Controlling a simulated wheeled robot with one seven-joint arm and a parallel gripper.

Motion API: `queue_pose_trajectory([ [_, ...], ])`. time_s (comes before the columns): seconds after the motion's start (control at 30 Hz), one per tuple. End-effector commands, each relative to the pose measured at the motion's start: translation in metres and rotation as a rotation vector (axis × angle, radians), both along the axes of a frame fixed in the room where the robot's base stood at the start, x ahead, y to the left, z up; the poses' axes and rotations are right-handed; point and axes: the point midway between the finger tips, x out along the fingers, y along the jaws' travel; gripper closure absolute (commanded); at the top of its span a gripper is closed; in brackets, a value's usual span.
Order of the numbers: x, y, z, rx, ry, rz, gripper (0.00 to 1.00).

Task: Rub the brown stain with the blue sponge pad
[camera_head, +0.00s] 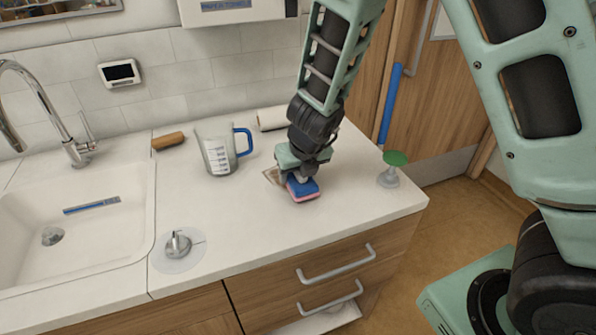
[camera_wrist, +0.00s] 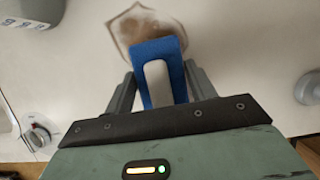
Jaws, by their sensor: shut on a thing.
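The blue sponge pad (camera_head: 302,187) has a pink underside and sits low at the countertop in the head view. My gripper (camera_head: 298,172) is shut on it. In the wrist view the pad (camera_wrist: 146,88) lies between my two fingers (camera_wrist: 158,90), with a pale raised part in its middle. The brown stain (camera_head: 271,176) shows as a small patch just left of my gripper in the head view. In the wrist view the stain (camera_wrist: 133,27) lies beyond the pad's far end, and the pad covers part of it. I cannot tell if the pad touches the counter.
A measuring jug (camera_head: 218,152) with a blue handle stands left of my gripper, with a wooden roller (camera_head: 168,141) behind it. A white roll (camera_head: 272,119) lies at the back. A green-topped stand (camera_head: 389,172) is near the right edge. The sink (camera_head: 110,240) is at left.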

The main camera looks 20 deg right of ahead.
Motion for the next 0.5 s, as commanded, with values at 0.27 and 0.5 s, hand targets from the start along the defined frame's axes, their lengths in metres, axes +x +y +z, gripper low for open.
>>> queue_pose_trajectory([
  [0.27, 0.0001, 0.0, -0.0057, 0.0, 0.0, 0.0, 0.63],
  [0.5, 0.0, 0.0, -0.0103, 0.0, 0.0, 0.0, 0.63],
])
